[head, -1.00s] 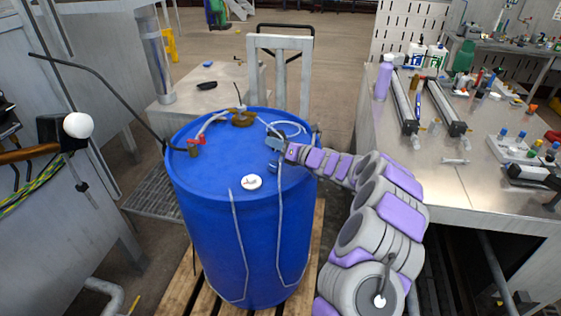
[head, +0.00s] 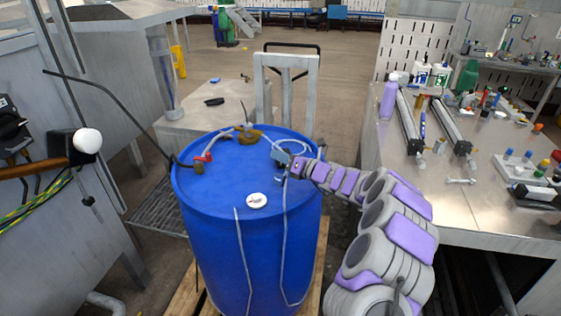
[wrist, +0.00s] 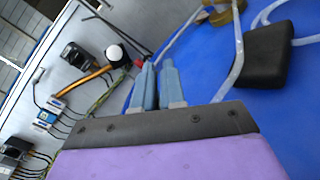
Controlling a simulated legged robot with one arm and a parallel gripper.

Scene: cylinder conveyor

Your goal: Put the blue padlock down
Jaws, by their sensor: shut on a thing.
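My gripper (head: 285,160) is at the end of my purple and grey arm, over the right part of the blue drum's top (head: 225,180). Its blue-grey fingers (wrist: 158,85) are close together in the wrist view. It is shut on a small blue thing, which I take to be the blue padlock; the fingers and the blue drum behind make its outline hard to tell. I cannot tell whether it touches the drum top.
A white cap (head: 257,201), a red clamp (head: 204,158) and a brown fitting (head: 249,136) with pale tubes are on the drum. A metal bench (head: 460,210) with tools stands at right. A black block (wrist: 263,55) shows in the wrist view. The drum's front top is mostly clear.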

